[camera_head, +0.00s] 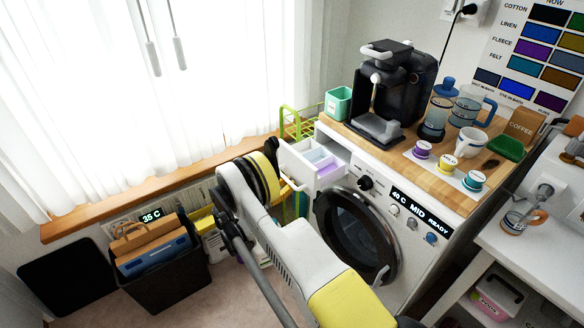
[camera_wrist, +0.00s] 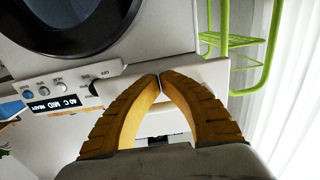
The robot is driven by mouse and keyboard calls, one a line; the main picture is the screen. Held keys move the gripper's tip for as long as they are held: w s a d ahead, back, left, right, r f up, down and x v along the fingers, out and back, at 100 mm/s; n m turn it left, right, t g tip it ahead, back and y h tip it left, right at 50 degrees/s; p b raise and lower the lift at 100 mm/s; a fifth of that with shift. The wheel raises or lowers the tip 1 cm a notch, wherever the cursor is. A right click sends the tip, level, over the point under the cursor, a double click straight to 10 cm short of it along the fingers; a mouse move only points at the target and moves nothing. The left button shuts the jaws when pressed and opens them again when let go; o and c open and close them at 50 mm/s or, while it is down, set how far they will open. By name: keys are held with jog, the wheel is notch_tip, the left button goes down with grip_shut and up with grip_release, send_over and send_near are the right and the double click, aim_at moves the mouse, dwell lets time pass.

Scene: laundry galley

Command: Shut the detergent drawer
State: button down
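The white detergent drawer (camera_head: 298,168) stands pulled out of the upper left of the white washing machine (camera_head: 345,180) in the head view. Its light blue and lilac compartments show from above. My gripper (camera_head: 285,178) has yellow fingers with dark ribbed backs and is just in front of the drawer's front panel. In the wrist view my gripper (camera_wrist: 161,79) has its fingertips together with nothing visible held between them. The pale drawer front (camera_wrist: 212,74) shows right behind the fingertips. I cannot tell whether they touch it.
A wooden worktop (camera_head: 385,148) over the machine carries a coffee maker (camera_head: 395,85), cups and small pots. A green rack (camera_head: 297,122) stands left of the drawer. A black bin (camera_head: 165,275) with folders stands on the floor at left. The round machine door (camera_head: 355,235) is below the drawer.

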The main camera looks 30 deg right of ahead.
jog(key=shift+d, duration=0.25)
jog(key=shift+d, duration=0.4)
jog(key=shift+d, duration=0.35)
